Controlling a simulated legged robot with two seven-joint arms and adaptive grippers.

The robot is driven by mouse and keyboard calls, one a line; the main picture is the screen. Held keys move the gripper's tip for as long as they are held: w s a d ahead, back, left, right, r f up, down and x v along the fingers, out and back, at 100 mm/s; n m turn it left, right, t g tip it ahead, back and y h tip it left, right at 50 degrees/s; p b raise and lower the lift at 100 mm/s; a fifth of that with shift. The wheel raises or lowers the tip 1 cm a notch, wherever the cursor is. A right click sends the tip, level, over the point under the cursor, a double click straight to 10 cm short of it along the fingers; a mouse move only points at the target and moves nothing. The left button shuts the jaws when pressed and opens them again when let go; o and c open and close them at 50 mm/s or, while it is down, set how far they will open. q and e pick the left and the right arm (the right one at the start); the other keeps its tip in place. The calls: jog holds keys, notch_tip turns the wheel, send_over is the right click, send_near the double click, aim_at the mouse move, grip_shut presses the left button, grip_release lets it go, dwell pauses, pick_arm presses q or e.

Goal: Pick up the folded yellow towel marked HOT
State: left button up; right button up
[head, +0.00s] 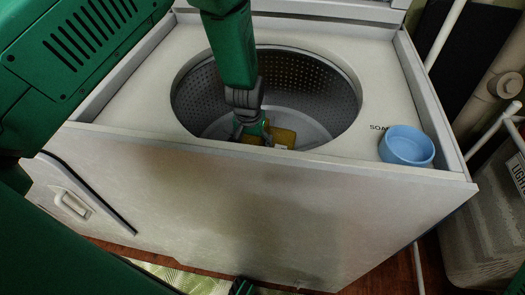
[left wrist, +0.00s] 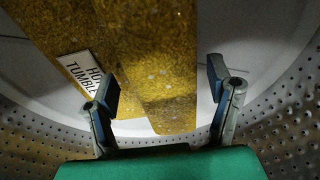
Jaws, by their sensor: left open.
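The folded yellow towel (head: 284,137) lies at the bottom of the washer drum, partly hidden behind my left gripper. My left gripper (head: 252,134) reaches down into the drum. In the left wrist view its fingers (left wrist: 165,88) are spread apart, with a towel corner showing between them. I cannot tell whether either finger touches the towel. A small dark green part at the head view's bottom edge may be my right gripper (head: 243,287).
The perforated drum wall (head: 320,90) surrounds my left gripper, inside the white washer top (head: 140,105). A blue bowl (head: 406,145) stands on the top's right side by the word "SOAP". Pipes (head: 497,85) and a pale bin (head: 475,215) are at the right.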

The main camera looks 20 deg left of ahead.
pick_arm(q)
jog(key=shift+a, duration=0.15)
jog(key=shift+c, duration=0.8)
jog(key=shift+a, duration=0.2)
jog(key=c, duration=1.2)
jog(key=shift+c, duration=0.2)
pick_arm(e)
jog(key=shift+a+r, duration=0.1)
jog(key=shift+a, duration=0.2)
pick_arm(q)
jog(key=shift+d, duration=0.15)
pick_arm(e)
jog(key=shift+d, duration=0.1)
